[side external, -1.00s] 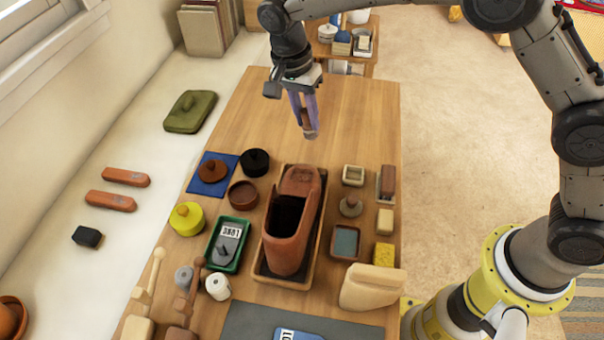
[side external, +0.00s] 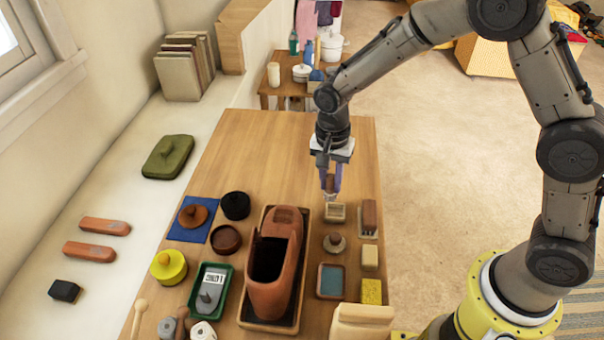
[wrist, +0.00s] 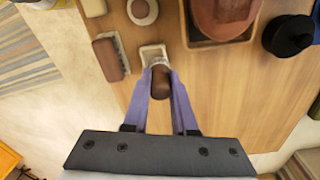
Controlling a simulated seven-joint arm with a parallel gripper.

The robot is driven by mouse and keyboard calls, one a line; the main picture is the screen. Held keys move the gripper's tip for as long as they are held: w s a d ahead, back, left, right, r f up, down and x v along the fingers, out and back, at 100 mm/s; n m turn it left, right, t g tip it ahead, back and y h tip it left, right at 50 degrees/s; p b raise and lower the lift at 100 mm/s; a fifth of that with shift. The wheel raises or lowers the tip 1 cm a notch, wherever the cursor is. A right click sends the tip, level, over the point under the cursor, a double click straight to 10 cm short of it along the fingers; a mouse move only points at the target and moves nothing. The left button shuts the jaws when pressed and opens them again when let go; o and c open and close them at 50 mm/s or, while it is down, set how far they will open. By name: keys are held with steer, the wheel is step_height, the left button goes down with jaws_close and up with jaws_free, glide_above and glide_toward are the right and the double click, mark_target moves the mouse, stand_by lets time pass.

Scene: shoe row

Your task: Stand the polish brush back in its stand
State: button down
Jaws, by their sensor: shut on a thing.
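My gripper (side external: 331,188) points down with its purple fingers shut on the polish brush (wrist: 160,83), a brown-handled thing with a pale end. The stand (side external: 335,213), a small cream square holder, is on the table just below and in front of the fingertips. In the wrist view the stand (wrist: 151,50) shows just beyond the brush's pale end, partly covered by it. I cannot tell whether the brush touches the stand or is slightly above it.
A large brown shoe (side external: 275,265) in a dark tray is to the left. The table's far part (side external: 280,150) is clear.

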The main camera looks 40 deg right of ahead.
steer(key=shift+s+d+r+m, duration=0.1)
steer(key=shift+s+d+m, duration=0.05)
steer(key=shift+d, duration=0.4)
steer(key=shift+s+d+r+m, duration=0.1)
steer(key=shift+d+m, duration=0.05)
steer(key=shift+d, duration=0.35)
steer(key=shift+f, duration=2.35)
steer(key=shift+f, duration=0.15)
steer(key=shift+f, duration=0.45)
steer(key=shift+f, duration=0.1)
steer(key=shift+f, duration=0.5)
